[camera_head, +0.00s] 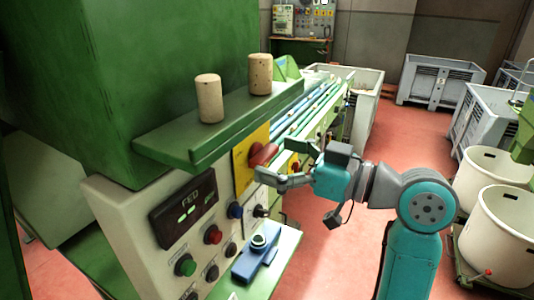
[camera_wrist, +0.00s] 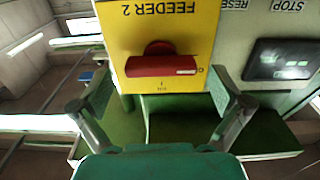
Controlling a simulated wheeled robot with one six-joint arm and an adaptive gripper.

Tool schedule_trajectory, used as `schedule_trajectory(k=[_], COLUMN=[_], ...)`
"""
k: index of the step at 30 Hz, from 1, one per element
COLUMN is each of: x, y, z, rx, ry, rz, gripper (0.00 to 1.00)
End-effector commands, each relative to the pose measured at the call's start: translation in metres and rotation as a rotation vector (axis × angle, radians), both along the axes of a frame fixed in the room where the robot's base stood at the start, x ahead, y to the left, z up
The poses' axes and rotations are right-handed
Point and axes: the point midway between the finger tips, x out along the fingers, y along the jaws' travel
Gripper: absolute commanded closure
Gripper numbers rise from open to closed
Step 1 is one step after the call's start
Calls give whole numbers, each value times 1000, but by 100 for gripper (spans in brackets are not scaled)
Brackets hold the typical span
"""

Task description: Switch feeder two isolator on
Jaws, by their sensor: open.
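The feeder two isolator is a yellow plate (camera_head: 243,171) with a red rotary handle (camera_head: 262,154) on the machine's panel face. In the wrist view the yellow plate (camera_wrist: 120,30) reads FEEDER 2, and the red handle (camera_wrist: 150,67) lies horizontal. A pale mark on the handle's right end is beside a small O-like label; another small mark, seemingly an I, is below the handle. My gripper (camera_head: 278,163) is open in front of the handle. In the wrist view my gripper (camera_wrist: 163,98) has a finger on each side, apart from the handle.
A green shelf (camera_head: 170,135) above the panel carries two cork stoppers (camera_head: 209,98) (camera_head: 260,74). Push buttons (camera_head: 186,265), a FED display (camera_head: 184,208) and a blue device on a ledge (camera_head: 256,258) are near. Crates and white tubs (camera_head: 500,215) stand right; red floor is open between.

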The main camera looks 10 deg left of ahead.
Motion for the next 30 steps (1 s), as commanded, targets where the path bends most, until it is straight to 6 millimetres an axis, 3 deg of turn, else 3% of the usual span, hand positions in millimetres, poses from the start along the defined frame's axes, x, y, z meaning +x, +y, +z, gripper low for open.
schedule_trajectory(k=[6, 15, 17, 23, 30], x=[6, 7, 7, 7, 7], y=[17, 18, 18, 18, 18], z=[0, 0, 0, 0, 0], rx=[0, 0, 0, 0, 3], ry=[0, 0, 0, 0, 8], rz=[0, -1, -1, -1, -1], gripper=[0, 0, 10, 60, 60])
